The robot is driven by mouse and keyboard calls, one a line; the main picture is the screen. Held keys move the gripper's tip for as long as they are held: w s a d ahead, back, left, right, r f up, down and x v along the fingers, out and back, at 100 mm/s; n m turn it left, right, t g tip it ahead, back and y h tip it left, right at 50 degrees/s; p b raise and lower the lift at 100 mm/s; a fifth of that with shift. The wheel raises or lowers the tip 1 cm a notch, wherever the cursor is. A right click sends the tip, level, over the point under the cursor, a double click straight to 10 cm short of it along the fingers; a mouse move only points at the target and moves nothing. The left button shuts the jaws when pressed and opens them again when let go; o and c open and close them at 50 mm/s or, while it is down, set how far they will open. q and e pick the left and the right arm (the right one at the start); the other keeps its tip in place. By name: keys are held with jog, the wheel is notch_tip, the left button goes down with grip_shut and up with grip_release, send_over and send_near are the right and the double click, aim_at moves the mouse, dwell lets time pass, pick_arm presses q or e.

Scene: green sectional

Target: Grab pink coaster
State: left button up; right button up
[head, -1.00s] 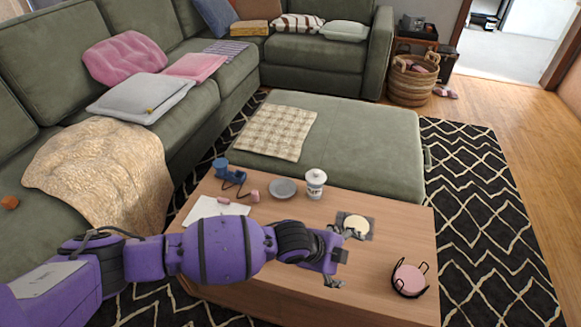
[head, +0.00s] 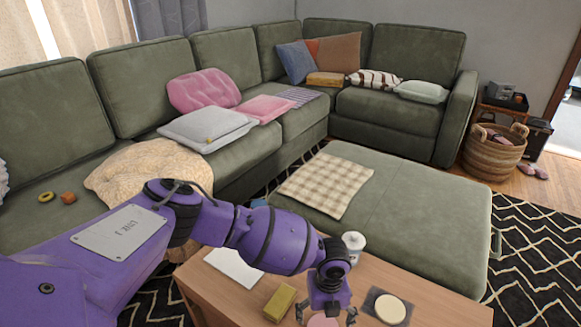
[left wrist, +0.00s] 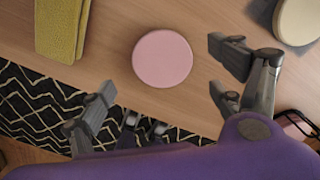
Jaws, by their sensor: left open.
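A round pink coaster (left wrist: 163,58) lies flat on the wooden table in the left wrist view. In the head view only a slice of it (head: 322,321) shows at the bottom edge, below my gripper. My left gripper (head: 326,314) is open and points down over the table. In the left wrist view its two fingers (left wrist: 160,93) are spread wide, one to the lower left of the coaster and one to its right. Nothing is between them in their grip, and the coaster looks untouched. My right gripper is not in view.
A folded yellow cloth (head: 279,303) lies left of the coaster. A cream disc (head: 391,309) on a dark square lies to the right. A black wire holder (left wrist: 301,124) shows at the wrist view's right edge.

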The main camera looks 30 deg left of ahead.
aim_at(323, 324)
pick_arm(q)
notch_tip(323, 324, down, 4)
jog(key=shift+d+f+b, duration=0.1)
jog(key=shift+f+b, duration=0.15)
jog(key=shift+b, duration=0.35)
jog(key=shift+f, duration=0.1)
jog(key=c, duration=1.3)
jog(key=shift+o, duration=0.2)
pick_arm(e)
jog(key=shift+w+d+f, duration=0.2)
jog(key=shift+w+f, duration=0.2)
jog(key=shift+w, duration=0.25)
pick_arm(q)
jog(key=shift+r, duration=0.2)
